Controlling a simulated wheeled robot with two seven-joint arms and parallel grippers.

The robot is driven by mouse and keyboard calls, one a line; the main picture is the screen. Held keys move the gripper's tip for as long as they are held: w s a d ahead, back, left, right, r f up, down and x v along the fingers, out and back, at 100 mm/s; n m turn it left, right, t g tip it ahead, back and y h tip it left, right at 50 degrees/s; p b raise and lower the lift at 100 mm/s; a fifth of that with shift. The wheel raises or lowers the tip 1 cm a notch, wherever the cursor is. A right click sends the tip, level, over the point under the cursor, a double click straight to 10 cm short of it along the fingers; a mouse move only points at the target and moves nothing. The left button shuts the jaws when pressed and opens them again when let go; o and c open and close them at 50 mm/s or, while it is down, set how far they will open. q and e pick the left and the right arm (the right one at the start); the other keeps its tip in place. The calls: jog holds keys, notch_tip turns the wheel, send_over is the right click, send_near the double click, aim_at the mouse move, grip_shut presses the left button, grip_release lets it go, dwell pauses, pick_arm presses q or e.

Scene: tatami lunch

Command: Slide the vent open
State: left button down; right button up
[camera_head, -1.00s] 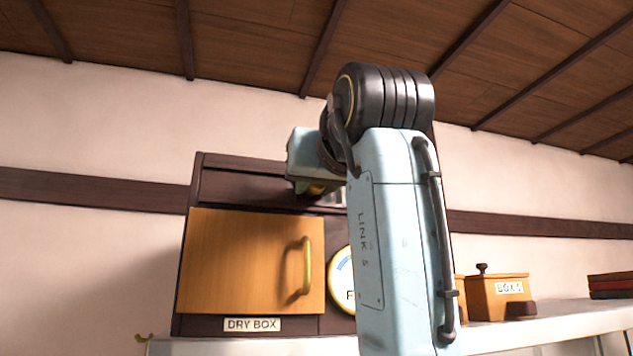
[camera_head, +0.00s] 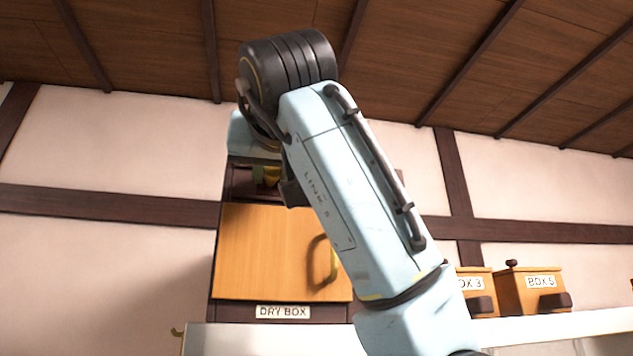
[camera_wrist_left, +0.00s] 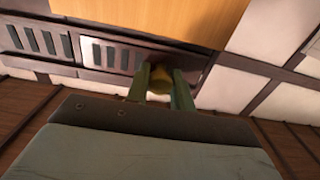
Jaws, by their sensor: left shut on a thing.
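The dry box (camera_head: 265,250) stands in the middle of the head view, with the vent strip above its orange door. In the wrist view, which shows the box upside down, the vent (camera_wrist_left: 35,40) has rows of dark slots to the left of a slotted plate (camera_wrist_left: 110,55). A yellow knob (camera_wrist_left: 160,82) sits at the right end of that plate. My left gripper (camera_wrist_left: 161,85) is shut on the knob, its two green fingers on either side. In the head view the gripper (camera_head: 266,176) shows small, near the box's upper left. My forearm hides the vent's right part.
The door has a brass handle (camera_head: 334,262) and a label below reading DRY BOX. Wooden boxes (camera_head: 530,290) stand on the white shelf (camera_head: 560,325) at right. The wall left of the box is clear.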

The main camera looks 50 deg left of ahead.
pick_arm(q)
jog(key=shift+s+r, duration=0.1)
jog(key=shift+s, duration=0.05)
jog(key=c, duration=1.6)
grip_release()
jog(key=shift+c, duration=0.2)
jog(key=o, duration=0.4)
jog(key=shift+s+a, duration=0.15)
jog(key=shift+s, duration=0.05)
jog(key=shift+o, duration=0.2)
jog(key=shift+w, duration=0.15)
jog(key=shift+d, duration=0.3)
jog(key=b+v, duration=0.3)
jog(key=v, duration=1)
jog(key=shift+s, duration=0.3)
pick_arm(e)
jog(key=f, duration=0.2)
jog(key=shift+w+a+f, duration=0.15)
jog(key=shift+w+f, duration=0.2)
jog(key=shift+f, duration=0.05)
pick_arm(q)
jog(key=shift+a, duration=0.15)
